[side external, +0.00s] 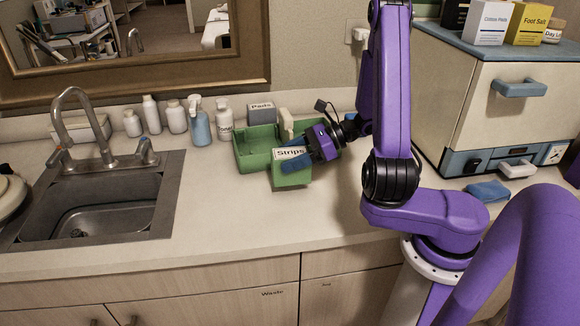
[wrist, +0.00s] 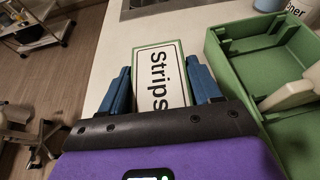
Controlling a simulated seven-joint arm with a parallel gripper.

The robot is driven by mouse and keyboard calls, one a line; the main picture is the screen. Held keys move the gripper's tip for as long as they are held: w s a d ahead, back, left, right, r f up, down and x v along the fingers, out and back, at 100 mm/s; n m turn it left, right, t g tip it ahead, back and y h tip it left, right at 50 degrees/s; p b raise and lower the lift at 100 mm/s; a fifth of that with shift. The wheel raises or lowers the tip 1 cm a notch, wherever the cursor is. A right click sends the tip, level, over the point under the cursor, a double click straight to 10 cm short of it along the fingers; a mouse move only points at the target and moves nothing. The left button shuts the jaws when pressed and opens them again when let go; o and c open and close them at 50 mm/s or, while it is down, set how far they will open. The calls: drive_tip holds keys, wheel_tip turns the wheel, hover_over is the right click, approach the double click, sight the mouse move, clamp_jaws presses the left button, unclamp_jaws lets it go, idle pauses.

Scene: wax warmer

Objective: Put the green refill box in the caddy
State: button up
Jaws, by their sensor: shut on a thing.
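The green refill box (side external: 291,172) has a white label reading "Strips"; it also shows in the wrist view (wrist: 158,77). My gripper (side external: 308,154) is shut on it, with blue fingers on both sides of the box in the wrist view (wrist: 160,92). The green caddy (side external: 244,153) stands on the counter just behind the box, and lies to the right of the box in the wrist view (wrist: 226,74). The box is in front of the caddy's near side, outside it. I cannot tell whether the box's underside touches the counter.
A pale handled item (side external: 286,121) and a box marked "Pads" (side external: 261,112) are at the caddy. Several bottles (side external: 199,122) stand along the wall to the left. A sink (side external: 105,205) is at left, a white cabinet (side external: 490,95) at right. The front counter (side external: 235,215) is clear.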

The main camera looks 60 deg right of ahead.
drive_tip(key=shift+w+f, duration=0.1)
drive_tip(key=shift+f, duration=1.55)
drive_tip(key=shift+f, duration=0.15)
drive_tip(key=o, duration=1.1)
